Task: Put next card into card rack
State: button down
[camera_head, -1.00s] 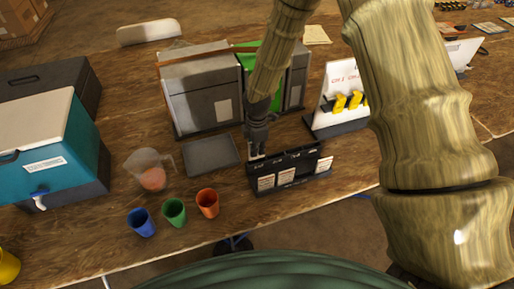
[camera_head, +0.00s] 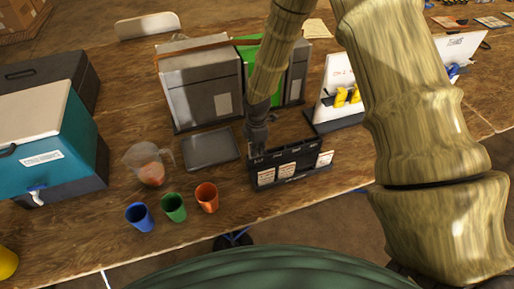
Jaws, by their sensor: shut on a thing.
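The black card rack (camera_head: 292,174) stands near the front edge of the wooden table. Light printed cards show in it: a left card (camera_head: 265,177), a middle card (camera_head: 291,170) and a right card (camera_head: 325,158). My gripper (camera_head: 257,150) points down at the rack's back left corner, behind the left card. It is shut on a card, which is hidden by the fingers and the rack. I cannot tell whether that card touches the rack or sits in a slot.
A dark flat tray (camera_head: 211,150) lies left of the rack. Blue (camera_head: 140,217), green (camera_head: 173,207) and orange (camera_head: 207,197) cups and a clear jug (camera_head: 150,164) stand further left. A white display stand (camera_head: 335,80) is at the back right.

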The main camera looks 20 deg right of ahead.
jog(key=c, duration=1.5)
grip_release()
jog(key=shift+r, duration=0.1)
notch_tip(320, 180, up, 12)
jog(key=shift+f, duration=0.1)
